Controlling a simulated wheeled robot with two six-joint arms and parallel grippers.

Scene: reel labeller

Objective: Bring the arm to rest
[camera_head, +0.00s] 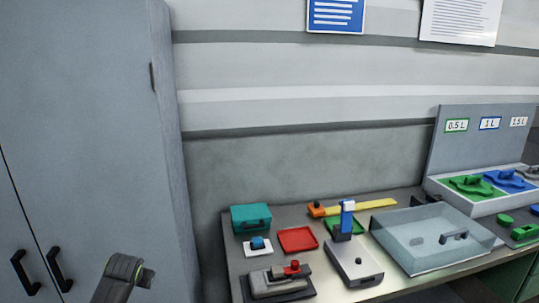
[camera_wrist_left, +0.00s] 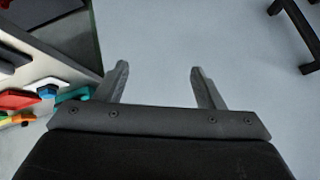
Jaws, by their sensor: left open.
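My left arm shows at the bottom left of the head view, in front of the grey cabinet and left of the bench; its fingertips are not clear there. In the left wrist view my left gripper (camera_wrist_left: 160,82) has its two fingers wide apart, with nothing between them. The bench items show at the left edge of that view, apart from the gripper. My right gripper is in neither view.
The bench (camera_head: 235,262) carries a teal box (camera_head: 251,218), a red tray (camera_head: 298,240), a device with a red knob (camera_head: 280,283), a clear-lidded box (camera_head: 425,245) and a rack with green and blue parts (camera_head: 480,203). The grey cabinet (camera_head: 90,120) stands left.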

